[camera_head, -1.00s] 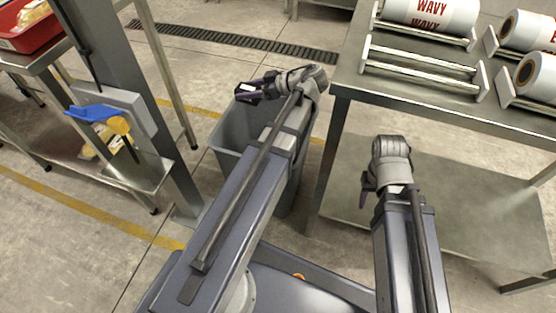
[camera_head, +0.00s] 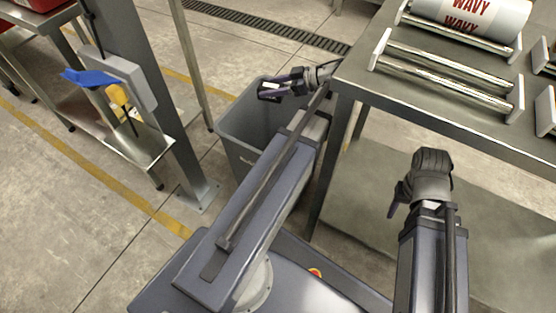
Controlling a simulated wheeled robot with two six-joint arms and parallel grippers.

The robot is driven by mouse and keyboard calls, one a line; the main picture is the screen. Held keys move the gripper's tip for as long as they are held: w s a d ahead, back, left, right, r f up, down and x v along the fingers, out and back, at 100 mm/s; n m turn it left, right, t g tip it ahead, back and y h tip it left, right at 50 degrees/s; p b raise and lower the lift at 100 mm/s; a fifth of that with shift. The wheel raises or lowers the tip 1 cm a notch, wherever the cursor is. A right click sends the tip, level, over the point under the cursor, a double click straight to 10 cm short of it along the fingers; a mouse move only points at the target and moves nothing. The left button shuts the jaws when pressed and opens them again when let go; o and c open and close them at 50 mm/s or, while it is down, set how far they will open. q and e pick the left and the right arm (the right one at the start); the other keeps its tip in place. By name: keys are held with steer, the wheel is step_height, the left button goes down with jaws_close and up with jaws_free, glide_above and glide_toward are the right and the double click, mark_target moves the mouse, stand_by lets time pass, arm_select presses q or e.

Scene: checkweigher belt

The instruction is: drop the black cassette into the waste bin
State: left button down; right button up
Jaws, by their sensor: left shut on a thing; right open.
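The grey waste bin (camera_head: 238,154) stands on the floor left of the steel table, partly hidden behind my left arm. My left gripper (camera_head: 278,88) shows over the bin's opening, near its back rim. It is shut on the small black cassette (camera_head: 269,94), which has a pale patch on it. How high the cassette is above the rim I cannot tell.
A post with a grey box (camera_head: 122,82), blue item and yellow item stands left. Bare floor lies between post and bin.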

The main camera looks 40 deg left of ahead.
arm_select(q)
steer(key=shift+f+b, duration=1.6)
steer(key=shift+f, duration=0.4)
steer(key=shift+c, duration=0.5)
jaws_free()
steer(key=shift+r, duration=0.2)
step_height(320, 180, up, 10)
steer(key=p, duration=1)
steer(key=shift+f, duration=0.1)
